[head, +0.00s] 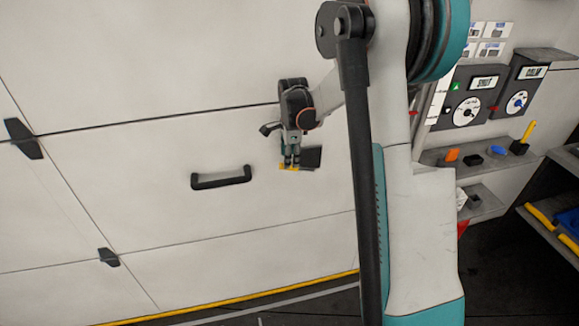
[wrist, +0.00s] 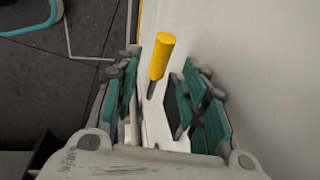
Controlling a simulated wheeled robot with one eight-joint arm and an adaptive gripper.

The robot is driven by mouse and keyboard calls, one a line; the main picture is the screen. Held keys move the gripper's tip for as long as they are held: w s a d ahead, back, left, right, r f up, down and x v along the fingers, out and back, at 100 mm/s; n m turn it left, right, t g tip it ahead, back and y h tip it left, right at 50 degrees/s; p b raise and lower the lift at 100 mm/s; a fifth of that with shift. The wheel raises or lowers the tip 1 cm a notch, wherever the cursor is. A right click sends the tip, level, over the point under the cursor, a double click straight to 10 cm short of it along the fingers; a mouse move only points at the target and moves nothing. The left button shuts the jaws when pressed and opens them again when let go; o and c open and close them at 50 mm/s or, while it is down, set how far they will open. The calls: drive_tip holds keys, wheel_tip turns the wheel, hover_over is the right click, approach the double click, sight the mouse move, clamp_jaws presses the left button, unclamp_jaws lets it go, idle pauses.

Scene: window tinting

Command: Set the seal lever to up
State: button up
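The seal lever has a yellow grip (wrist: 162,54) on a short dark metal stem and stands out beside the pale panel in the wrist view. My gripper (wrist: 162,75) is open, with one teal finger on each side of the lever and a visible gap to both. In the head view my gripper (head: 291,161) is close to the large white door. A small yellow part, probably the lever, shows at its fingertips (head: 288,167); the rest is hidden. A dark square plate (head: 312,157) is just right of the fingers.
A black door handle (head: 221,178) sticks out left of my gripper. Black hinges (head: 23,138) are further left. At right are wall boxes with dials (head: 466,112) and a shelf (head: 465,158) with small items. Dark floor lies below the door.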

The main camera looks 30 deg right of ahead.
drive_tip(key=shift+w+d+f+b, duration=0.1)
drive_tip(key=shift+w+f+b, duration=0.1)
drive_tip(key=shift+f, duration=0.9)
drive_tip(key=shift+w+d+f+b, duration=0.1)
drive_tip(key=shift+w+f, duration=0.1)
drive_tip(key=shift+f, duration=0.9)
clamp_jaws()
